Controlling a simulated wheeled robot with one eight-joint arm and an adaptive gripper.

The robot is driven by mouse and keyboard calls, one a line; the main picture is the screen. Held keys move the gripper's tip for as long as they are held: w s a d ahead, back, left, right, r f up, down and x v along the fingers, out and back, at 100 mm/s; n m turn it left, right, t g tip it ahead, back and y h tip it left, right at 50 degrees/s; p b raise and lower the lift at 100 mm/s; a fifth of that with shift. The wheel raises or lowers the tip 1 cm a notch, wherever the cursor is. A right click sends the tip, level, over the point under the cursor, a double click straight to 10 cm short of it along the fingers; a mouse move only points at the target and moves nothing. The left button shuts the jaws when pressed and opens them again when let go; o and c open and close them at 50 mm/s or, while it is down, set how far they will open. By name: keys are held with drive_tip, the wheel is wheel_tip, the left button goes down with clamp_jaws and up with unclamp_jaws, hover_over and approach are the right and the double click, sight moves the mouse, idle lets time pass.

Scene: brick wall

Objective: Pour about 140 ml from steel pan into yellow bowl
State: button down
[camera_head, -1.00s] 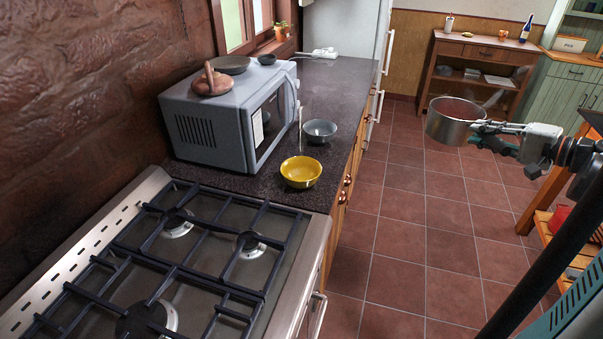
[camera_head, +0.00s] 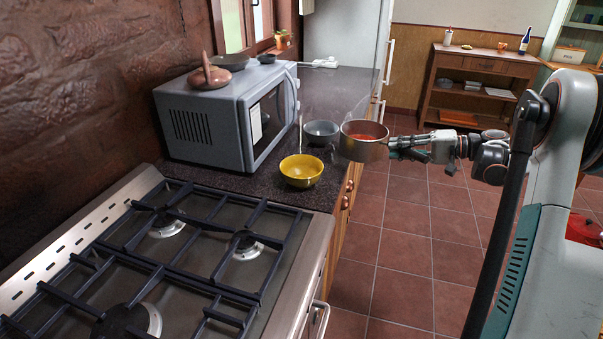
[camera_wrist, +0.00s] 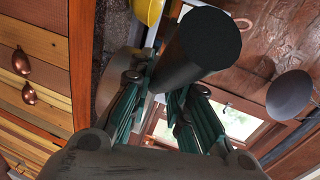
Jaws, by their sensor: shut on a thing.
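The steel pan (camera_head: 352,152) is held up roughly level near the counter's right edge, with red contents (camera_head: 365,137) inside. My gripper (camera_head: 405,146) is shut on its handle from the right; in the wrist view the fingers (camera_wrist: 165,100) close around the dark handle (camera_wrist: 205,42). The yellow bowl (camera_head: 301,176) stands upright on the counter, left of and lower than the pan, apart from it. No contents are clear inside it. A yellow piece of it shows at the top of the wrist view (camera_wrist: 149,10).
A grey bowl (camera_head: 318,133) stands on the counter behind the yellow bowl, left of the pan. A microwave (camera_head: 215,120) stands to the left, with a stove (camera_head: 190,250) in front. A wooden shelf (camera_head: 480,75) is at the back. Floor is open below my arm.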

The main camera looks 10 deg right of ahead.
sight(377, 154)
drive_tip(key=shift+n+g+y, duration=0.5)
drive_tip(key=shift+n+g, duration=0.2)
drive_tip(key=shift+g, duration=0.1)
drive_tip(key=w+a+f, duration=0.1)
drive_tip(key=a+f, duration=0.1)
drive_tip(key=w+a+f+b, duration=0.1)
drive_tip(key=w+a+f, duration=0.1)
drive_tip(key=shift+b, duration=0.3)
drive_tip(key=shift+r, duration=0.15)
drive_tip(key=s+a+r+n+h+p, duration=0.4)
drive_tip(key=a+r+h+p, duration=0.2)
drive_tip(key=a+r+p, duration=0.2)
drive_tip(key=shift+a+n+t+h+p, duration=0.3)
drive_tip(key=shift+a+p, duration=0.25)
drive_tip(key=shift+p, duration=0.6)
drive_tip(key=shift+a+f, duration=0.1)
drive_tip(key=shift+f, duration=0.1)
